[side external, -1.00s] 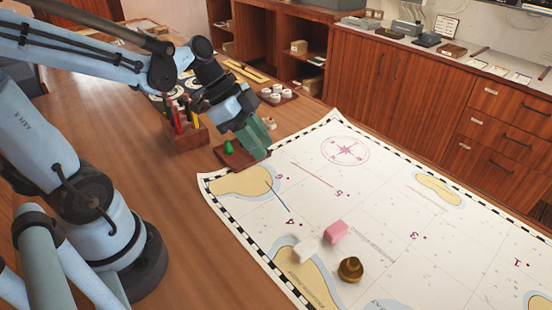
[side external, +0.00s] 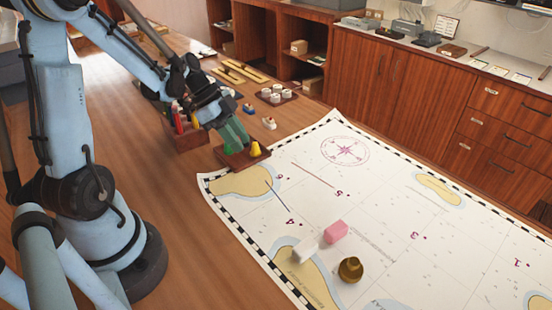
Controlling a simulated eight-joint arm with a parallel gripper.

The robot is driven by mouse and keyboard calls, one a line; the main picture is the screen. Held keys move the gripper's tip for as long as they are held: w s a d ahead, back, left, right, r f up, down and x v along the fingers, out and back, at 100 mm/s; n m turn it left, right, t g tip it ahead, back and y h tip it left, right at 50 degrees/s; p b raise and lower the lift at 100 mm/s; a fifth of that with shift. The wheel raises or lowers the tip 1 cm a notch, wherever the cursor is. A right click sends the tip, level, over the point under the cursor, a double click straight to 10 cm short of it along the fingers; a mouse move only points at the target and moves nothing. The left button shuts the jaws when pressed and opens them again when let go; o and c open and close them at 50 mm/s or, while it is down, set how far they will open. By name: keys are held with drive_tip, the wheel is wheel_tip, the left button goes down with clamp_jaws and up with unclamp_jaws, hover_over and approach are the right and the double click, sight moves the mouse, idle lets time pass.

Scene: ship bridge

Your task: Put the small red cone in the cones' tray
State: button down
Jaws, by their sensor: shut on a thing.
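The cones' tray (side external: 232,163) is a small dark red-brown board at the chart's upper left corner. A green cone (side external: 229,148) and a yellow cone (side external: 255,149) stand on it. My gripper (side external: 241,140) reaches down over the tray from the upper left, its green fingers between the two cones. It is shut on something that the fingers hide. I see no small red cone in the open; whether it is the thing held I cannot tell. Whether the fingertips touch the tray is also unclear.
A wooden holder (side external: 187,139) with upright red and yellow things stands close left of my gripper. Small boat-like pieces (side external: 268,123) and a tray of white pieces (side external: 275,96) lie behind. A pink block (side external: 336,231) and brass object (side external: 350,269) sit on the open chart (side external: 390,215).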

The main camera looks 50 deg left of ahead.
sight(239, 161)
drive_tip(key=shift+a+f, duration=0.15)
drive_tip(key=shift+f, duration=1.95)
drive_tip(key=shift+f, duration=0.15)
drive_tip(key=c, duration=1.1)
unclamp_jaws()
drive_tip(key=shift+c, duration=0.2)
